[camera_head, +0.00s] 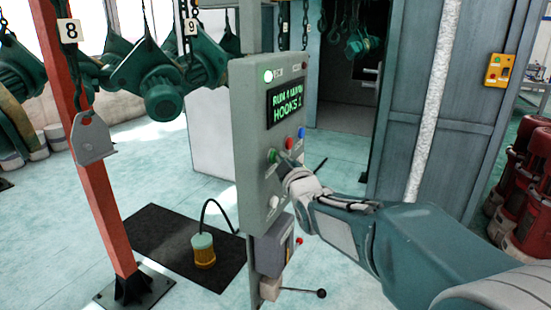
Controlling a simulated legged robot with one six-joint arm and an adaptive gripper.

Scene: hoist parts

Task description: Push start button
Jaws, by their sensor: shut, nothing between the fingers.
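A grey control panel (250,190) stands upright in the middle of the view. I cannot tell whether the tip touches the button. My gripper hides part of the panel's lower face.
A red post (95,190) stands at the left on a dark base. Green hoist parts (160,75) hang behind. A smaller box (272,245) with a lever is below the panel. Red cylinders (530,190) stand at the right.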

